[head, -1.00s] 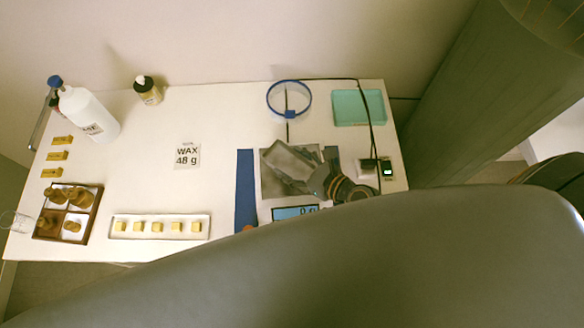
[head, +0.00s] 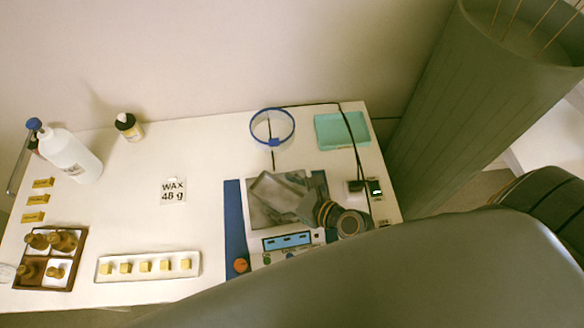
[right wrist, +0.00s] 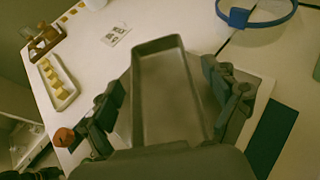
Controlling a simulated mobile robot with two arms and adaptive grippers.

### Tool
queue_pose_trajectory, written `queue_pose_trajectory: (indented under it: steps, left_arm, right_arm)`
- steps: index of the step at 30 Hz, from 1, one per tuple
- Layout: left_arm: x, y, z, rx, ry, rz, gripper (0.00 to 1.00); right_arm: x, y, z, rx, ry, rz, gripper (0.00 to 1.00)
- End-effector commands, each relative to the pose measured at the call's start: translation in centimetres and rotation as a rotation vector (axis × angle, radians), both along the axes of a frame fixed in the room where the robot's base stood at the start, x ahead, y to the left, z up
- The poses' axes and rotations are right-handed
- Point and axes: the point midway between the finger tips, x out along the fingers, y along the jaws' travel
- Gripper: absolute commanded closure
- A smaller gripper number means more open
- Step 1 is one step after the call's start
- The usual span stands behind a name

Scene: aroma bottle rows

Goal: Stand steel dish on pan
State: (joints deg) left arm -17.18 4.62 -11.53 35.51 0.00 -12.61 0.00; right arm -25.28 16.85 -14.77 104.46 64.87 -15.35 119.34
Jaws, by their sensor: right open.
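The steel dish (head: 272,188), a grey rectangular tray, lies open side up over the scale's square steel pan (head: 258,214); it appears to rest on it. In the right wrist view the dish (right wrist: 168,88) is empty and runs lengthwise between my fingers. My right gripper (head: 306,206) is at the dish's near right end in the head view. In the right wrist view the gripper (right wrist: 160,95) is open, with a finger on each side of the dish and a visible gap on the left. My left gripper is out of view.
The scale display (head: 287,241) shows dashes. A blue ring (head: 272,127), a teal tray (head: 342,130) and a cable stand behind. A white tray of yellow cubes (head: 148,276) is left.

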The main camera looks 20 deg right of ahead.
Motion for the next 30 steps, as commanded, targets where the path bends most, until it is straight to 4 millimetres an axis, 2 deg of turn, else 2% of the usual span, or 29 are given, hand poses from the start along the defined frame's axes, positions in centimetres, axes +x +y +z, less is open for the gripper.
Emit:
queue_pose_trajectory:
  steps: [15, 22, 30]
  left_arm:
    - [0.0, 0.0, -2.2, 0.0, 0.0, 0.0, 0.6]
    - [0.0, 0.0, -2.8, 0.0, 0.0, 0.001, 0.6]
    - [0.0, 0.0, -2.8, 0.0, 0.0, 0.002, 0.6]
  right_arm:
    - [-7.7, -4.8, 3.2, -0.002, 0.003, 0.003, 0.12]
    - [-9.2, -5.8, 4.3, 0.0, 0.002, 0.002, 0.12]
    - [-9.3, -5.9, 4.5, 0.0, 0.0, 0.001, 0.12]
